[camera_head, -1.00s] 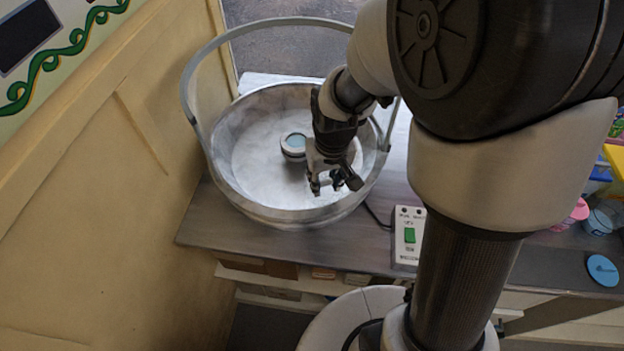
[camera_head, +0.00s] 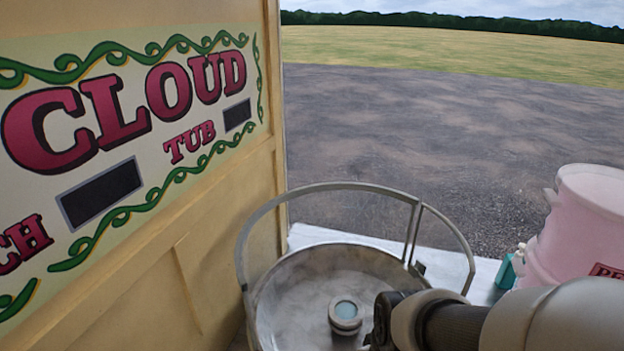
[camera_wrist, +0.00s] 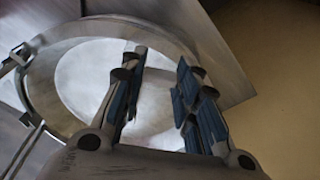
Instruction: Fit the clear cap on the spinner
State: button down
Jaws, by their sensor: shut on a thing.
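The spinner (camera_head: 346,314) is a small round metal head with a pale blue top, in the middle of the wide metal bowl (camera_head: 262,312). In the head view my arm comes in from the lower right, to the right of the spinner, and its fingertips are hidden. In the wrist view my gripper (camera_wrist: 160,95) is over the bowl (camera_wrist: 45,72), its two blue-padded fingers a gap apart. It is shut on the clear cap, which is see-through and hardly shows against the pale bowl floor. The spinner cannot be made out in the wrist view.
A metal hoop handle (camera_head: 344,186) arches over the bowl. A yellowish panel wall (camera_head: 225,226) stands close on the left. A pink tub (camera_head: 585,228) and a small teal bottle (camera_head: 506,271) stand at the right.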

jog(key=shift+w+r+p, duration=0.15)
jog(key=shift+w+p, duration=0.25)
jog(key=w+f, duration=0.1)
jog(key=w, duration=0.7)
jog(key=w+f, duration=0.2)
jog(key=w, duration=0.6)
jog(key=w+d+f, duration=0.1)
jog(key=w+f, duration=0.1)
jog(key=w, duration=0.7)
jog(key=shift+f, duration=0.2)
jog(key=shift+f+b, duration=0.45)
jog(key=shift+f, duration=0.3)
jog(key=shift+d+f, duration=0.1)
jog(key=shift+f, duration=0.35)
jog(key=c, duration=1.2)
grip_release()
jog(key=shift+o, duration=0.5)
jog(key=o, duration=0.5)
